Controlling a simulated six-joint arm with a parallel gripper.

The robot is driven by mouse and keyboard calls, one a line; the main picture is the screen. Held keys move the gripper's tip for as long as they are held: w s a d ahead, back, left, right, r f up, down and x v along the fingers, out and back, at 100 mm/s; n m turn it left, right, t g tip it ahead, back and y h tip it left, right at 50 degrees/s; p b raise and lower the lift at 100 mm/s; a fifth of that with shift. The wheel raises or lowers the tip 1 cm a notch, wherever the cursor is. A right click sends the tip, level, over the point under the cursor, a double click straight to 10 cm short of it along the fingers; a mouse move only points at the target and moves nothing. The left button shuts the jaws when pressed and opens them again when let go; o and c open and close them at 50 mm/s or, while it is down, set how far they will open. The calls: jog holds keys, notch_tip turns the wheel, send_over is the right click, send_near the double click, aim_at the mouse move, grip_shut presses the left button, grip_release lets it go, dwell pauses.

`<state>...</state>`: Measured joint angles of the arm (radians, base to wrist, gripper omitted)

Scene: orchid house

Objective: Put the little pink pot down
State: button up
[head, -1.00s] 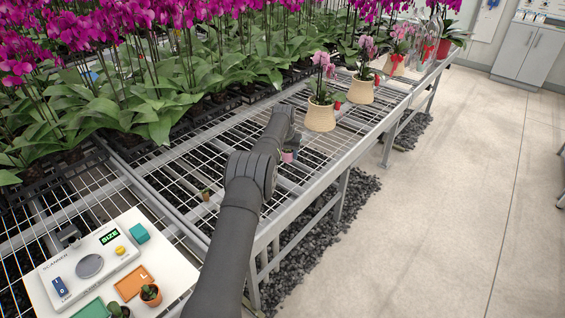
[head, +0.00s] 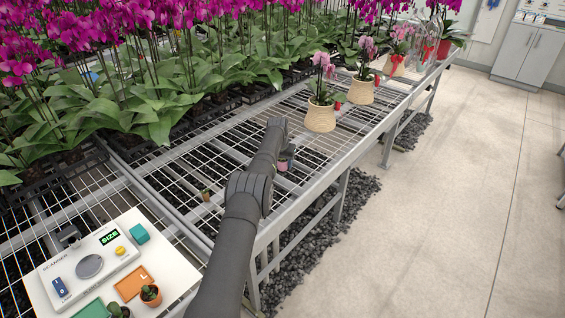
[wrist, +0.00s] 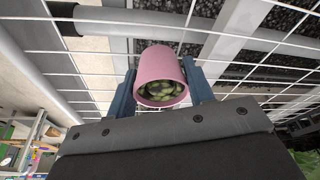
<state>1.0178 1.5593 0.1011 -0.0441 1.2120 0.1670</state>
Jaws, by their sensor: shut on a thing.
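The little pink pot (wrist: 160,66) holds a small green plant, seen from above its rim in the wrist view. My gripper (wrist: 161,86) is shut on it, with a blue finger on each side of the pot. In the head view the pink pot (head: 283,166) shows small beside the end of my arm, over the wire mesh bench (head: 310,170). Whether its base touches the mesh I cannot tell.
Basket-potted orchids (head: 320,117) stand farther along the bench. Dense magenta orchids fill the left side. A small pot (head: 205,195) sits on the mesh to the left. A white board with a scanner (head: 90,264) is at the near left. Open mesh lies around my gripper.

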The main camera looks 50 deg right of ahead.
jog(key=shift+f, duration=0.2)
jog(key=o, duration=1)
jog(key=shift+r, duration=0.1)
jog(key=v, duration=1.2)
jog(key=shift+r, duration=0.15)
jog(key=x, duration=1.2)
jog(key=shift+r, duration=0.8)
